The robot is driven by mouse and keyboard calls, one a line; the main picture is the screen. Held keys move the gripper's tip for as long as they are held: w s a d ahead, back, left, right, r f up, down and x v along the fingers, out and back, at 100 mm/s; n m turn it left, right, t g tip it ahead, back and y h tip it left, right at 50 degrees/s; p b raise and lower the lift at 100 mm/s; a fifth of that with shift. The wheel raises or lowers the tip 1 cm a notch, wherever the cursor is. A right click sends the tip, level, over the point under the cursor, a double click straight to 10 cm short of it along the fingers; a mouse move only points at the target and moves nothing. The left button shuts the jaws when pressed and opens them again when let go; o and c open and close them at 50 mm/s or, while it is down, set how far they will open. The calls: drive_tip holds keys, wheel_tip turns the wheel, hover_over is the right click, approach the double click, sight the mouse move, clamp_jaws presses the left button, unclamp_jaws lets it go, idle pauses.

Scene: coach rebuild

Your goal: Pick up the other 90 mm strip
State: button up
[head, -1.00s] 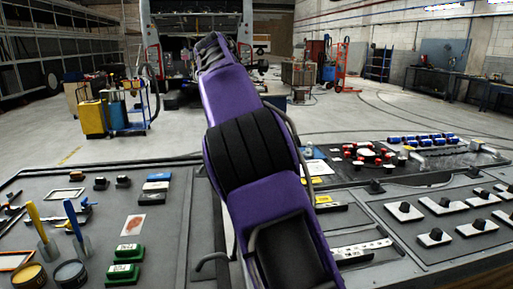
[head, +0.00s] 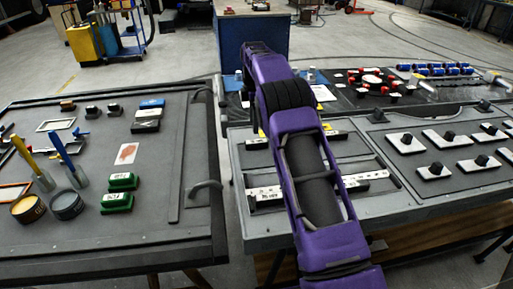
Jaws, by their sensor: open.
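A pale strip with dark marks (head: 266,194) lies at the front left of the right-hand grey bench, just left of my purple arm. Another pale marked length (head: 366,181) shows to the right of the arm, roughly in line with it. My arm hides the space between, so I cannot tell whether they are one strip or two. The lettering is too small to read as 90 mm. My arm reaches forward over this bench. My gripper is hidden behind the arm links, so its fingers and any contact do not show.
A left bench (head: 150,220) holds green blocks (head: 118,200), two round tins and brushes. A gap separates the benches. Black-knobbed white plates (head: 447,138) stand on the right bench, with red and blue parts behind. A blue cabinet (head: 252,42) stands beyond.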

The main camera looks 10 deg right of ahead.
sight(256, 141)
wheel_tip(256, 141, down, 3)
drive_tip(key=shift+w+d+f, duration=0.1)
drive_tip(key=shift+d+f, duration=0.05)
drive_tip(key=shift+f, duration=0.7)
drive_tip(key=shift+w+d+f, duration=0.1)
drive_tip(key=shift+d+f, duration=0.05)
drive_tip(key=shift+f, duration=0.75)
drive_tip(key=shift+w+d+f, duration=0.1)
drive_tip(key=shift+d+f, duration=0.05)
drive_tip(key=shift+f, duration=0.7)
clamp_jaws()
